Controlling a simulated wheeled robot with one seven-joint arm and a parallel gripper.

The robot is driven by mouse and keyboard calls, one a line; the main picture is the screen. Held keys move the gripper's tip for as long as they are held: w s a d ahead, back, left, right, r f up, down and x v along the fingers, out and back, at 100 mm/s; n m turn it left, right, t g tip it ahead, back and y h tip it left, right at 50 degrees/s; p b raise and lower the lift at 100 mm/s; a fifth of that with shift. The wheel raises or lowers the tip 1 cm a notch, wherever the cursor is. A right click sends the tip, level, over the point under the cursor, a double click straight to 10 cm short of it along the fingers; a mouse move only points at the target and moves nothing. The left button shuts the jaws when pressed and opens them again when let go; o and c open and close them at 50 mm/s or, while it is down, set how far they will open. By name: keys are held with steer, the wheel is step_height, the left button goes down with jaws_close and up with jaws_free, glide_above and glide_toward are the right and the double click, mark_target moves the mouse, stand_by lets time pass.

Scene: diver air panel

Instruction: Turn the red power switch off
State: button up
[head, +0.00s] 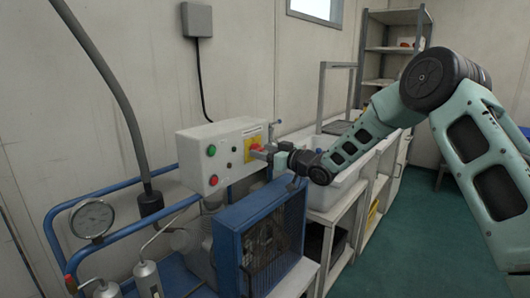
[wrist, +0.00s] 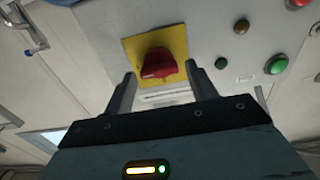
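The red power switch (wrist: 158,64) is a red knob on a yellow square plate (wrist: 132,47) on the control box, seen in the wrist view. In the head view the red switch (head: 256,147) is partly hidden by my gripper. My gripper (wrist: 160,84) is open, with one finger on each side of the knob in the wrist view. The fingertips are close to the knob; I cannot tell whether they touch it. In the head view my gripper (head: 264,153) reaches the box's front from the right.
The white control box (head: 196,153) also carries green, red and black buttons. A blue frame with a fan guard (head: 262,240) stands just below my gripper. A pressure gauge (head: 91,218) is at the lower left. A white sink (head: 335,190) and shelves lie to the right.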

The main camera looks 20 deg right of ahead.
steer(key=c, duration=0.7)
steer(key=shift+f+n+b, duration=0.15)
steer(key=shift+n+b, duration=0.15)
steer(key=shift+b, duration=0.2)
steer(key=shift+s+a+f+n+b, duration=0.1)
steer(key=shift+n+b, duration=4.2)
steer(key=shift+b, duration=0.95)
steer(key=shift+s+a+f+n+b, duration=0.1)
steer(key=shift+n+b, duration=4.2)
steer(key=shift+b, duration=0.9)
steer(key=o, duration=1)
steer(key=shift+r, duration=0.1)
